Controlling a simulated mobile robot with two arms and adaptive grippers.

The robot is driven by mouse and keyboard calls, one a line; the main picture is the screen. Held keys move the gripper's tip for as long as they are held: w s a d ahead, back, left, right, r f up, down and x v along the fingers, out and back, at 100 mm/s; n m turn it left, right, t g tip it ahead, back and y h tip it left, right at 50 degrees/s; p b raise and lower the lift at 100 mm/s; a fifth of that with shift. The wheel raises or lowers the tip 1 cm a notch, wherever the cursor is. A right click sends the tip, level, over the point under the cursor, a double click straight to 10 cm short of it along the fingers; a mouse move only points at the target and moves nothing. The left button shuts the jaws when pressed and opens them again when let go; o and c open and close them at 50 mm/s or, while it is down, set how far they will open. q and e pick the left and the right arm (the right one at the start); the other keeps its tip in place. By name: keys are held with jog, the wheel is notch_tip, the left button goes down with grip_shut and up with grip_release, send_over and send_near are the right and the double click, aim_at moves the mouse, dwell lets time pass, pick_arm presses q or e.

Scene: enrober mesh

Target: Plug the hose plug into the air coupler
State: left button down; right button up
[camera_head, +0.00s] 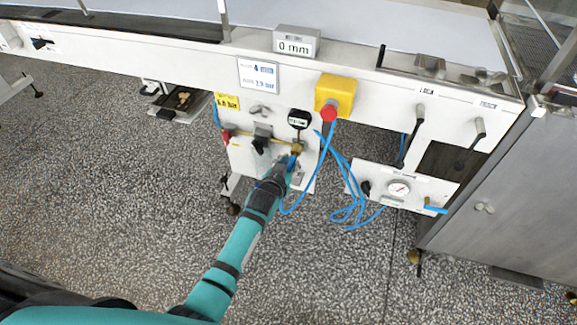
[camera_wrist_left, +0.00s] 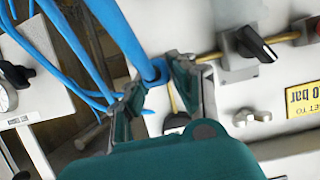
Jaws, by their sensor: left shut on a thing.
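My left gripper (camera_head: 288,168) is at the white panel (camera_head: 240,160) below the machine's beam, just under the brass air coupler (camera_head: 297,148). It is shut on the blue hose plug (camera_head: 292,161), which shows only in small part there. In the left wrist view, the blue plug (camera_wrist_left: 155,74) sits between the fingertips, close to the panel. A brass pipe (camera_wrist_left: 208,56) runs to the fingertips, and the coupler's mouth is hidden behind them. I cannot tell whether plug and coupler touch. My right gripper is not in view.
Blue hose (camera_head: 343,180) hangs in loose loops right of my gripper. A black valve knob (camera_head: 260,143) and a dark digital gauge (camera_head: 298,119) sit near the coupler. A yellow box with a red button (camera_head: 333,96) is above right. A gauge panel (camera_head: 399,189) stands farther right.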

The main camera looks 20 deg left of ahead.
pick_arm(q)
jog(key=shift+w+r, duration=0.1)
jog(key=shift+w, duration=0.45)
jog(key=c, duration=1)
grip_release()
jog(key=shift+s, duration=0.15)
jog(key=v, duration=0.7)
jog(key=shift+s+r, duration=0.15)
jog(key=shift+s, duration=0.2)
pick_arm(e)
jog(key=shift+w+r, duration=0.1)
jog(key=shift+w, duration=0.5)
